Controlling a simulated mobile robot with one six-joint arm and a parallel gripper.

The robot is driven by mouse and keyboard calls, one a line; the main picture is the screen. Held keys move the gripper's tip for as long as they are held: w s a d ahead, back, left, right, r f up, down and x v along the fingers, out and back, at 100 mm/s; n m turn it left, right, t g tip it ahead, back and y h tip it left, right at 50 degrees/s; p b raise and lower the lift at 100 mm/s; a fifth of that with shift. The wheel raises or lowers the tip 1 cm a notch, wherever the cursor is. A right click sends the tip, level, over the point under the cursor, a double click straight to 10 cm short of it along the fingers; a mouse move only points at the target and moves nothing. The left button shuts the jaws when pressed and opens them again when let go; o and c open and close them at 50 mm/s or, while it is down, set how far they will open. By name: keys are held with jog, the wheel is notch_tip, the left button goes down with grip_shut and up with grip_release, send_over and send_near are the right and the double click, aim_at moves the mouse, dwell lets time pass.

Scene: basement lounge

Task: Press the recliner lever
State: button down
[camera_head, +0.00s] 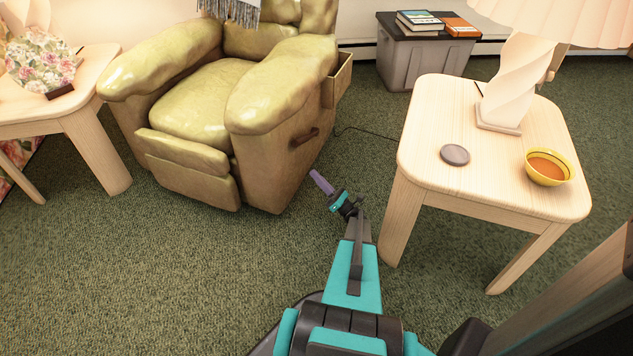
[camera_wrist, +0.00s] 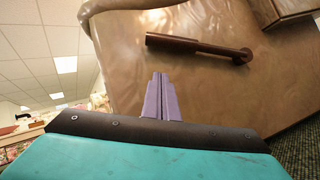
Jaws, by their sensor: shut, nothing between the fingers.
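The recliner (camera_head: 200,105) is a shiny yellow-green armchair with its footrest folded down. Its lever (camera_head: 304,137) is a short dark brown handle on the side panel facing my arm. In the wrist view the lever (camera_wrist: 195,45) runs across the upper middle, with its round pivot end at the right. My gripper (camera_head: 318,180) is shut and empty, its purple fingers pointing toward the chair's side, low and in front of the lever. In the wrist view the fingertips (camera_wrist: 160,77) lie just below the lever's left part in the picture, apparently apart from it.
A light wooden side table (camera_head: 420,130) stands close to the right of my arm, with a lamp (camera_head: 515,80), a dark disc (camera_head: 455,154) and a yellow bowl (camera_head: 548,167). Another wooden table (camera_head: 95,70) stands left of the recliner. Green carpet (camera_head: 180,270) is clear in front.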

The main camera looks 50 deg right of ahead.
aim_at(306, 138)
jog(key=w+d+r+b, duration=0.1)
jog(key=w+r+b, duration=0.2)
jog(key=w+r, duration=0.4)
jog(key=shift+w, duration=0.25)
jog(key=shift+r, duration=0.1)
